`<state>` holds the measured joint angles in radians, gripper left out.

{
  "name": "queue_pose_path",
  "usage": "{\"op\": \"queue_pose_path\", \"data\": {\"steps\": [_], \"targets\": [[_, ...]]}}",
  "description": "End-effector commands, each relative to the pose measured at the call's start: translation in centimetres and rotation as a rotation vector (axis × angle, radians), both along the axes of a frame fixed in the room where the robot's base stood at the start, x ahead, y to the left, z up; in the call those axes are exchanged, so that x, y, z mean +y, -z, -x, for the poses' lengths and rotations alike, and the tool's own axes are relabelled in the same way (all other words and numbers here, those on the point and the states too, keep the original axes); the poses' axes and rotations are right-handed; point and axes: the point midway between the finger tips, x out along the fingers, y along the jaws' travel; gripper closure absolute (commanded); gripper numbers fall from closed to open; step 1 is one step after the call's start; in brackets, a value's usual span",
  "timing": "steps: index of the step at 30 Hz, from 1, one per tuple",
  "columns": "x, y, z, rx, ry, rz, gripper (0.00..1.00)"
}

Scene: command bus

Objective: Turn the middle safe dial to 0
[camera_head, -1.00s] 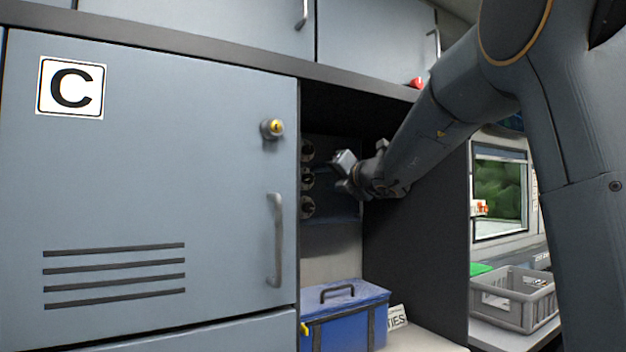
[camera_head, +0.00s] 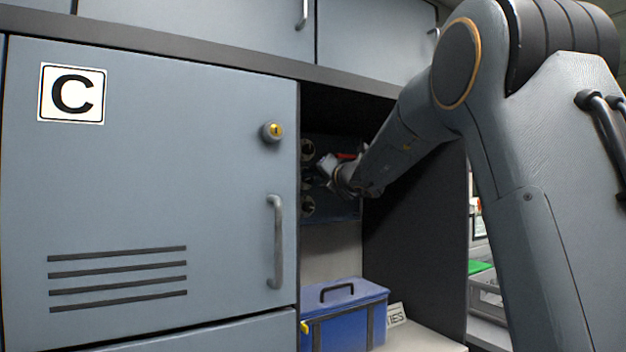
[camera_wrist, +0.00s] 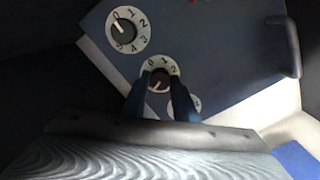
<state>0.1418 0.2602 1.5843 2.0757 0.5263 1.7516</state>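The safe (camera_wrist: 225,50) is a blue-grey front with a column of round white numbered dials. In the wrist view the middle dial (camera_wrist: 151,63) lies between the two fingers of my gripper (camera_wrist: 160,82). Its 0, 1 and 2 show at the top; a pale mark on its dark knob points to the lower left, away from 0. The fingers are spread on either side of the knob; contact is unclear. The upper dial (camera_wrist: 139,41) has its mark toward 0. The lower dial (camera_wrist: 196,103) is mostly hidden by a finger. In the head view my gripper (camera_head: 320,168) covers the middle dial.
The safe sits in a dark recess beside the grey cabinet door marked C (camera_head: 150,180). A blue box (camera_head: 345,312) with a handle stands below. A safe handle (camera_wrist: 290,48) shows at right in the wrist view. The recess's dark side wall (camera_head: 415,240) is close to my arm.

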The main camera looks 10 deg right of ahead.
Motion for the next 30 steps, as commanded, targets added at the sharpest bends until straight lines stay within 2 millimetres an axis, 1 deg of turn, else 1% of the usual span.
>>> {"op": "queue_pose_path", "data": {"steps": [1,2,8,14,20,30], "targets": [[-0.01,0.01,0.01,0.0,0.0,0.0,0.94],[0.0,0.01,0.01,0.0,0.0,0.0,0.96],[0.0,0.06,0.0,-0.004,0.0,0.012,0.96],[0.03,0.19,-0.04,-0.027,-0.001,0.079,0.96],[0.03,0.33,-0.08,-0.072,-0.001,0.216,0.96],[0.05,0.36,-0.08,-0.171,-0.001,0.521,0.96]]}}
